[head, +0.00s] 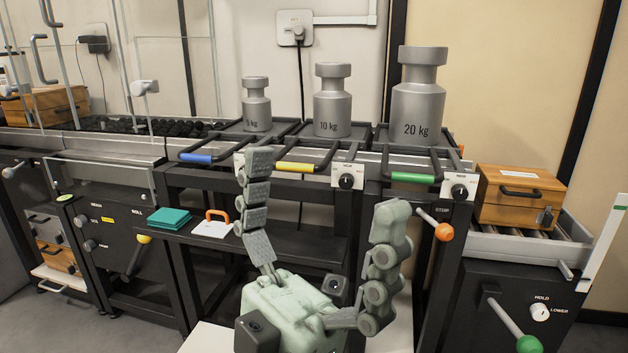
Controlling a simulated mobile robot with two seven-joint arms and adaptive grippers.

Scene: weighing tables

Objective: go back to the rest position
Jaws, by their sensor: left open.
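My left gripper (318,205) is open and empty in the lower middle of the head view. Its fingers point up, with a wide gap between them. It is in front of the weighing tables and touches none of the weights in this view. Behind it stand three grey weights: a small one (256,108) at the left, the 10 kg weight (332,105) in the middle and the 20 kg weight (417,100) at the right. All three are upright on dark trays. My right gripper is not in view.
A wooden box (519,197) sits on rollers at the right. A lever with an orange knob (446,232) and one with a green knob (528,344) stick out in front. A teal stack (169,218) and a white card with an orange handle (213,228) lie on the lower shelf.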

